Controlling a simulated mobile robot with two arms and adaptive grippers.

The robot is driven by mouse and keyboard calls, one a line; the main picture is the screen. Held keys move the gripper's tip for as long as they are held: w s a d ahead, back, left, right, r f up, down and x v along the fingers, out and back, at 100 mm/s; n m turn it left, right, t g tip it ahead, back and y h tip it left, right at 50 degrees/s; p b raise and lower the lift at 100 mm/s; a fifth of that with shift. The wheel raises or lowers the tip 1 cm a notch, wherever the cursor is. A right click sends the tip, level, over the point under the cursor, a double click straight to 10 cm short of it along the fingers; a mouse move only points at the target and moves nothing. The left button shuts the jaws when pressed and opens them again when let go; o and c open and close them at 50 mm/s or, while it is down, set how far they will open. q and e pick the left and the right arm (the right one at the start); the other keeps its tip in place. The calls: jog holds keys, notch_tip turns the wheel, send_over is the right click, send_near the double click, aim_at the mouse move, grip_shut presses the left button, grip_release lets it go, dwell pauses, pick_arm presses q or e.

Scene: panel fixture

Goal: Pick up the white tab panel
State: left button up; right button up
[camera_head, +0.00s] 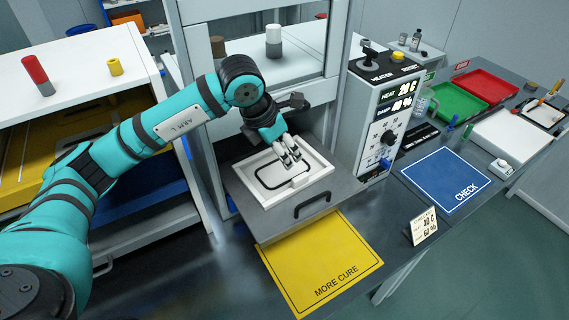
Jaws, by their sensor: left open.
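A white panel (268,186) with a black rounded outline lies in a raised white frame on the pulled-out grey drawer plate (245,197), at the middle of the view. My left gripper (289,160) points down over the panel's upper right part. Its fingers are apart, and I see nothing between them. I cannot tell whether the fingertips touch the panel. The gripper hides part of the panel's far edge. My right gripper is not in view.
The cabinet with a clear window stands behind the drawer, and a heater control box (385,115) stands close on the right. A yellow MORE CURE mat (320,255) lies in front. A blue CHECK mat (445,178), red tray (486,86) and green tray (458,101) are right.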

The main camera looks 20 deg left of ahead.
pick_arm(q)
jog(key=b, duration=0.2)
send_near(299, 177)
notch_tip(299, 177, down, 2)
jog(key=d, duration=0.1)
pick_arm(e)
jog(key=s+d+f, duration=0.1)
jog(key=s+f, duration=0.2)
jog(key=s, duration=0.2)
pick_arm(q)
jog(key=b+x, duration=0.1)
jog(key=x, duration=0.2)
jog(key=shift+w+a+f, duration=0.1)
jog(key=shift+a, duration=0.05)
jog(key=shift+w+d+f+b, duration=0.2)
jog(key=shift+w+f+b, duration=0.05)
jog(key=shift+f+b, duration=0.2)
jog(key=shift+f, duration=0.15)
jog(key=b+x, duration=0.2)
jog(key=x, duration=0.2)
jog(key=shift+w+f, duration=0.3)
jog(key=shift+f, duration=0.05)
jog(key=shift+w, duration=0.1)
jog(key=shift+c, duration=0.5)
grip_shut()
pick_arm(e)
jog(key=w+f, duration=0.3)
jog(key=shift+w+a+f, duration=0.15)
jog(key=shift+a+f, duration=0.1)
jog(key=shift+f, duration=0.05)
